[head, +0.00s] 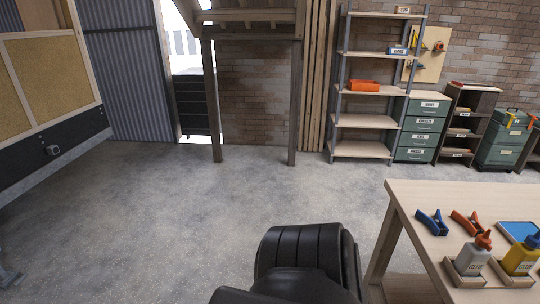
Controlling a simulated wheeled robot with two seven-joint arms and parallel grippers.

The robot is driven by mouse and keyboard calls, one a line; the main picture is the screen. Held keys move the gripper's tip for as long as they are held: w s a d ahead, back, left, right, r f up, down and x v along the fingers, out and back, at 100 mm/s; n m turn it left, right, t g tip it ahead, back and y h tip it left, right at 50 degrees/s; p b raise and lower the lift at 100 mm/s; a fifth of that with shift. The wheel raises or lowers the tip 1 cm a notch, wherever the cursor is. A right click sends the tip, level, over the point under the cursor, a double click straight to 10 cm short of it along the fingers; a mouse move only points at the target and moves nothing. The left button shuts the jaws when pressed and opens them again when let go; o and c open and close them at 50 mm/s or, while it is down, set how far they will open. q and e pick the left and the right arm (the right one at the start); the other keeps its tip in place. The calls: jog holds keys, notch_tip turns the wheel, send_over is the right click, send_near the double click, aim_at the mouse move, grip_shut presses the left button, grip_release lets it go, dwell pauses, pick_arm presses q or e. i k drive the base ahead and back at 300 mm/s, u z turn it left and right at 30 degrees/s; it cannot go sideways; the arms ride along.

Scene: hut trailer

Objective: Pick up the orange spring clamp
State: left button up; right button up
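The orange spring clamp (467,221) lies on the light wooden table (415,196) at the right of the head view. A blue spring clamp (432,222) lies just to its left, apart from it. Nothing holds the orange clamp. Neither of my grippers is in view.
Shelves (364,121) and green drawers (421,125) line the back wall. The concrete floor (180,220) is clear at left.

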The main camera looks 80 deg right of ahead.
aim_at(461, 220)
jog(key=z, duration=2.6)
jog(key=i, duration=4)
jog(key=z, duration=4.7)
